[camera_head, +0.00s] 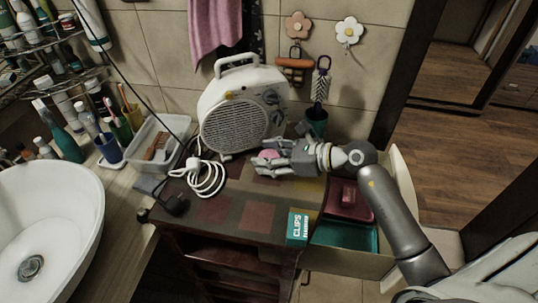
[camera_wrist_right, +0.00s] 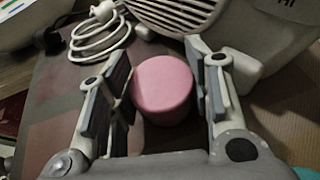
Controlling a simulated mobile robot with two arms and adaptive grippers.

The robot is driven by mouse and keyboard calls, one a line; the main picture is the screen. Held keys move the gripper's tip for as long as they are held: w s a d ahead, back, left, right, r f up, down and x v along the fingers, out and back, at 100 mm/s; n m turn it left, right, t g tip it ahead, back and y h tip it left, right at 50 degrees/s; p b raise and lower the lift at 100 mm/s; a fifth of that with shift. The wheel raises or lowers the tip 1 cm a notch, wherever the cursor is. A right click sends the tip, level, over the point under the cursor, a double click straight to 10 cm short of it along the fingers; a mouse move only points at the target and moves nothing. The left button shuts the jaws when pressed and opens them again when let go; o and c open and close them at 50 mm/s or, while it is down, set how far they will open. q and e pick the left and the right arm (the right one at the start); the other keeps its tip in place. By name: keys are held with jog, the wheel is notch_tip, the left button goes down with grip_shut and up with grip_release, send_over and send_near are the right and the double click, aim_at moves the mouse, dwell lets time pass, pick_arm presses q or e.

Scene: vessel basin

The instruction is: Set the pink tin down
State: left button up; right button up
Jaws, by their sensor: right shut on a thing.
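The pink tin (camera_head: 267,154) is a small round tin over the top of the dark cabinet (camera_head: 240,232), in front of the white heater. It also shows in the right wrist view (camera_wrist_right: 163,88), between the two fingers. My right gripper (camera_head: 268,160) comes in from the right and is shut on the tin. In the right wrist view my right gripper (camera_wrist_right: 168,95) has a finger on each side of it. I cannot tell whether the tin's base touches the cabinet top. My left gripper is not in view.
A white fan heater (camera_head: 232,125) stands behind the tin, with a coiled white cable (camera_head: 207,180) to the left. A teal clips box (camera_head: 297,228) is at the cabinet's front right edge. An open drawer (camera_head: 398,180) lies right. A white basin (camera_head: 45,215) is far left.

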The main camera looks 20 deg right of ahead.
jog(key=shift+f, duration=0.15)
jog(key=o, duration=0.6)
jog(key=shift+o, duration=0.7)
